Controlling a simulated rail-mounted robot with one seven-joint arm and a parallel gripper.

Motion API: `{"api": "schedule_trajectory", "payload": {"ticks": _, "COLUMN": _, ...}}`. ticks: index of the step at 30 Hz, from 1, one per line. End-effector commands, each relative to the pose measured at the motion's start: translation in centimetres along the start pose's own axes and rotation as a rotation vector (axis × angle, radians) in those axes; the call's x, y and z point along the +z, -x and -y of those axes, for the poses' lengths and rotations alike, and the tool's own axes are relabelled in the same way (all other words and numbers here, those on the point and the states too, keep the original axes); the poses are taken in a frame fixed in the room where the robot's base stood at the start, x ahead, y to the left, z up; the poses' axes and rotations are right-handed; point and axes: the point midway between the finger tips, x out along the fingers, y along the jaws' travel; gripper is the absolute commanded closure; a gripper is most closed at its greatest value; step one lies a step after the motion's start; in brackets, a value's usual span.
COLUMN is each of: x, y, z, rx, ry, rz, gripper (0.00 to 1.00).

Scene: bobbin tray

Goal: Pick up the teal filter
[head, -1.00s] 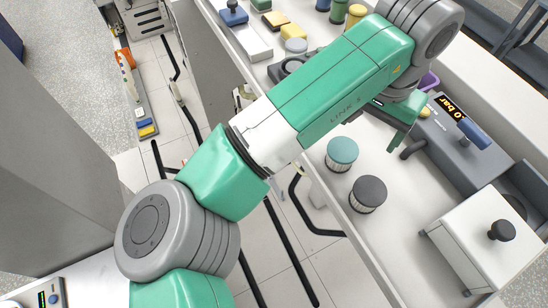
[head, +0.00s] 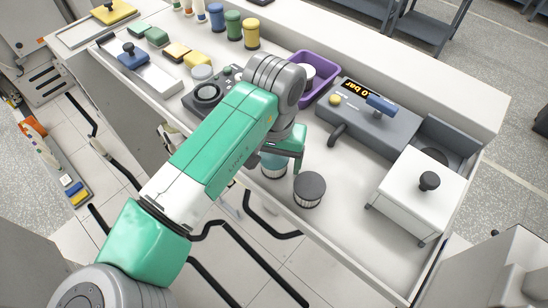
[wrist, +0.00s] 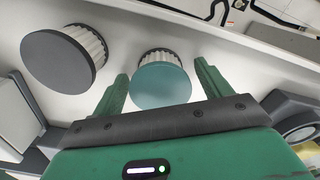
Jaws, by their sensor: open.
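The teal filter (wrist: 160,84) has a flat teal cap and white pleated sides. It stands on the white bench, and in the wrist view it shows between my two fingers. My gripper (wrist: 162,72) is open and empty, with one finger on each side of the filter in the picture; I cannot tell whether either touches it. In the head view the teal filter (head: 273,168) is partly hidden by my gripper (head: 297,158).
A dark grey filter (head: 309,189) stands just right of the teal one; it also shows in the wrist view (wrist: 62,60). A purple bin (head: 322,75), a gauge box (head: 375,115) and a white box with a black knob (head: 415,190) stand around. The bench's front edge is close.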

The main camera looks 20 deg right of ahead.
Motion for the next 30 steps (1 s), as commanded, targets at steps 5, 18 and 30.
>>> {"api": "schedule_trajectory", "payload": {"ticks": 5, "x": 0.0, "y": 0.0, "z": 0.0, "rx": 0.0, "ry": 0.0, "rz": 0.0, "gripper": 0.31}}
{"api": "schedule_trajectory", "payload": {"ticks": 18, "x": 0.0, "y": 0.1, "z": 0.0, "rx": 0.0, "ry": 0.0, "rz": -0.001, "gripper": 0.68}}
{"api": "schedule_trajectory", "payload": {"ticks": 30, "x": 1.8, "y": 3.4, "z": -0.2, "rx": 0.003, "ry": -0.003, "rz": -0.002, "gripper": 0.68}}
